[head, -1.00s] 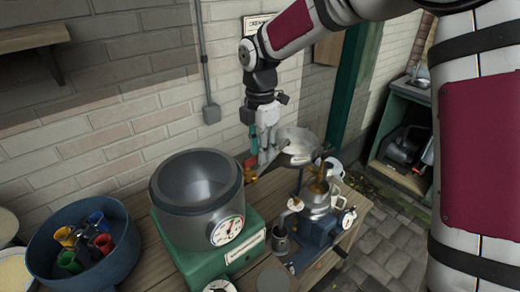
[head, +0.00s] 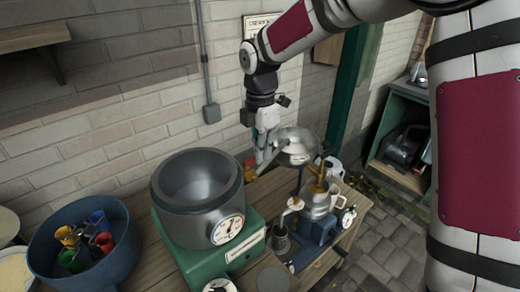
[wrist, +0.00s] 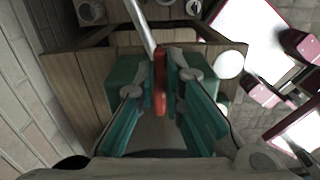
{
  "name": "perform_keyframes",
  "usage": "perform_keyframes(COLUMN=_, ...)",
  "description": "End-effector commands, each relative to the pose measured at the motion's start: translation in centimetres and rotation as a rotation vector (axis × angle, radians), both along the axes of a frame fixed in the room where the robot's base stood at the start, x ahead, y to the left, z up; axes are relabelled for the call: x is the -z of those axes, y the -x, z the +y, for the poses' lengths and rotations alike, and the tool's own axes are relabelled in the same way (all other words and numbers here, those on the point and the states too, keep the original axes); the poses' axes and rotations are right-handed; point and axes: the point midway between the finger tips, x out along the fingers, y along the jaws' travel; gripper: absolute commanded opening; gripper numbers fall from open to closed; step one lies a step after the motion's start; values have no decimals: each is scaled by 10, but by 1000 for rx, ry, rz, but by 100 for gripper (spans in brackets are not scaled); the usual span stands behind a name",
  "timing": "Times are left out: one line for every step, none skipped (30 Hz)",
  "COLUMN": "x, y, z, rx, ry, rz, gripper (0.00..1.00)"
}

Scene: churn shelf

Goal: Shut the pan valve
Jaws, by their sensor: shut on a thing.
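My gripper (head: 264,146) is at the raised metal pan (head: 297,148), on its left side. In the wrist view my gripper's teal fingers (wrist: 163,95) are closed on a red handle (wrist: 160,80). A grey metal rod (wrist: 139,25) runs from this handle to the top of the picture. In the head view a grey bar (head: 271,160) slants down and left from the pan beside my fingers. The red grip is mostly hidden there, and I cannot make out the valve body. Below the pan is a brass-coloured fitting (head: 318,188) over a metal pot (head: 316,204).
A large grey drum with a dial (head: 196,232) stands on a green base left of the pan. A blue tub (head: 118,266) holds coloured cups at far left. The brick wall (head: 130,125) is close behind my gripper. A green shelf (head: 388,118) stands at right.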

Motion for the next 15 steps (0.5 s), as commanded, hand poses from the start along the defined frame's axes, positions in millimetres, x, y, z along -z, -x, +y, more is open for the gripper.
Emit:
perform_keyframes(x=-1, y=1, z=0, rx=20, ry=0, rz=-1, gripper=0)
perform_keyframes(x=-1, y=2, z=-1, rx=37, ry=0, rz=-1, gripper=0)
perform_keyframes(x=-1, y=3, z=-1, rx=60, ry=1, rz=-1, gripper=0)
perform_keyframes(x=-1, y=4, z=-2, rx=81, ry=1, rz=-1, gripper=0)
perform_keyframes(x=-1, y=5, z=-2, rx=101, ry=1, rz=-1, gripper=0)
perform_keyframes(x=-1, y=6, z=-3, rx=133, ry=0, rz=-1, gripper=0)
perform_keyframes(x=-2, y=7, z=-3, rx=158, ry=0, rz=-1, gripper=0)
perform_keyframes(x=-2, y=8, z=-4, rx=184, ry=0, rz=-1, gripper=0)
perform_keyframes(x=-2, y=10, z=-4, rx=219, ry=0, rz=-1, gripper=0)
perform_keyframes(x=-2, y=11, z=-4, rx=246, ry=0, rz=-2, gripper=0)
perform_keyframes(x=-2, y=12, z=-4, rx=274, ry=0, rz=-2, gripper=0)
perform_keyframes(x=-2, y=14, z=-5, rx=313, ry=0, rz=-2, gripper=0)
perform_keyframes(x=-2, y=15, z=-5, rx=342, ry=0, rz=-2, gripper=0)
perform_keyframes(x=-2, y=16, z=-6, rx=371, ry=0, rz=-1, gripper=0)
perform_keyframes(x=-2, y=18, z=-6, rx=409, ry=0, rz=-1, gripper=0)
